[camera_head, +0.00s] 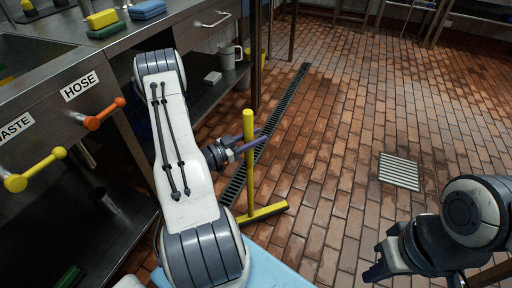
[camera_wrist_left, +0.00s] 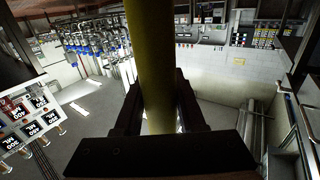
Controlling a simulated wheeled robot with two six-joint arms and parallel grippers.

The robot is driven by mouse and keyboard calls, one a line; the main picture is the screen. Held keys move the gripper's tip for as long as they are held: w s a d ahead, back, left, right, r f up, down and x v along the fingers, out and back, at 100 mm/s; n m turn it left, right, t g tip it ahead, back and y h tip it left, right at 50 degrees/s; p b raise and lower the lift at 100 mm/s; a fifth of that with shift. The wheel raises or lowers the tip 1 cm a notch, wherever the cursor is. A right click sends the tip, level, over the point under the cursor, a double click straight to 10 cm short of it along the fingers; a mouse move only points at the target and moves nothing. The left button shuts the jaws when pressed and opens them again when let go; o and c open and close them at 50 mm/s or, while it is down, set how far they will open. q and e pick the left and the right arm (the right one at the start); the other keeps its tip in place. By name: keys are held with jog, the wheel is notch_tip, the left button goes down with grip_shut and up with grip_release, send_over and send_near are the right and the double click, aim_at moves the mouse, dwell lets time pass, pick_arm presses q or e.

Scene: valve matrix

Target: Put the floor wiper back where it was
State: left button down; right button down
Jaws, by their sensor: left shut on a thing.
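The floor wiper (camera_head: 249,179) is yellow, with a long upright handle and a flat head (camera_head: 262,213) with a dark edge at its foot. My left gripper (camera_head: 244,148) is shut on the handle, a little below its top. In the left wrist view the yellow handle (camera_wrist_left: 153,60) stands between the two fingers (camera_wrist_left: 155,112). The wiper's head is low over the brick floor near the drain channel; I cannot tell if it touches. My right gripper (camera_head: 378,262) is at the lower right, apart from the wiper, and its fingers are partly dark and unclear.
A steel counter (camera_head: 150,22) with sponges stands at the left, with an orange HOSE lever (camera_head: 104,114) and a yellow WASTE lever (camera_head: 36,169). A jug (camera_head: 228,54) sits on the lower shelf. A long drain channel (camera_head: 290,95) and a square grate (camera_head: 399,171) lie in the open brick floor.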

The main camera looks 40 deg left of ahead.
pick_arm(q)
jog(key=shift+f+b, duration=0.65)
jog(key=shift+f, duration=1.25)
jog(key=c, duration=0.5)
grip_release()
jog(key=shift+f, duration=0.1)
jog(key=p+v, duration=0.2)
jog(key=v, duration=1)
